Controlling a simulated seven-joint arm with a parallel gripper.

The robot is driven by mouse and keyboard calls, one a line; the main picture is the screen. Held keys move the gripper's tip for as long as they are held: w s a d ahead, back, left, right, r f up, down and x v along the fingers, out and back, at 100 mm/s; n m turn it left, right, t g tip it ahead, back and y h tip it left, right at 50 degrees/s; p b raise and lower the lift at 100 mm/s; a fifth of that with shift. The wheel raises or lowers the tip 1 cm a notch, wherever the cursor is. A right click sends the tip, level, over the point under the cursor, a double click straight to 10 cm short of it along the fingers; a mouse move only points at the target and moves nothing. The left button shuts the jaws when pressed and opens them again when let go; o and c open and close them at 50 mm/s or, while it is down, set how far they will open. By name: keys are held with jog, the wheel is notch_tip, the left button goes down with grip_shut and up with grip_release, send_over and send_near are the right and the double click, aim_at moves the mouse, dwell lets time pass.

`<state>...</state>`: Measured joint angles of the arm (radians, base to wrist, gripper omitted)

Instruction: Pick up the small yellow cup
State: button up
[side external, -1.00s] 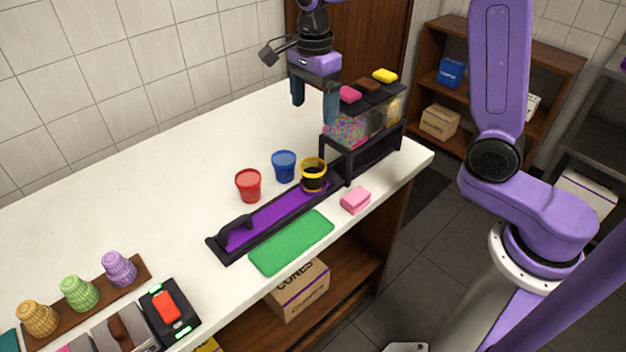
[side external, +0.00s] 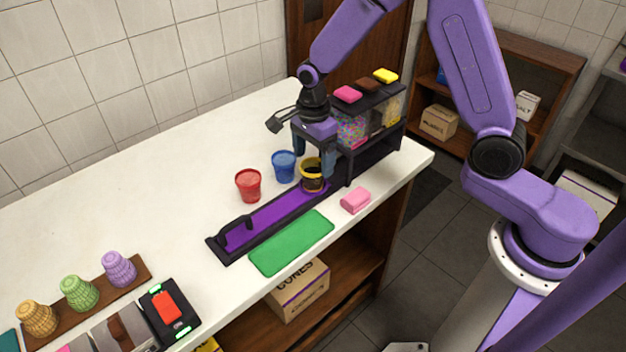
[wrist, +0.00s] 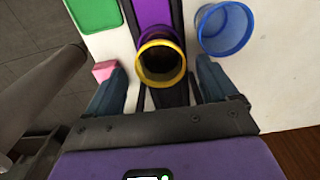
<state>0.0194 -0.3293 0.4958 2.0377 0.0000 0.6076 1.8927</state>
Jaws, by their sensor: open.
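The small yellow cup (side external: 313,174) has a yellow rim and dark contents or interior. It stands upright at the far end of the purple tray (side external: 268,216), beside the dispenser. In the wrist view the yellow cup (wrist: 161,62) lies just ahead of and between the fingers. My gripper (side external: 314,168) is open and lowered at the cup, with one finger on each side. In the wrist view my gripper (wrist: 160,88) shows a gap around the cup, and I cannot see contact.
A blue cup (side external: 284,166) stands close to the yellow one, with a red cup (side external: 248,185) further left. The topping dispenser (side external: 365,130) is right behind my gripper. A pink sponge (side external: 356,200) and green mat (side external: 291,242) lie in front.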

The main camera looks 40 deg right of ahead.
aim_at(313, 166)
jog(key=shift+f, duration=1.75)
jog(key=c, duration=1.1)
jog(key=shift+r, duration=0.15)
jog(key=shift+c, duration=0.2)
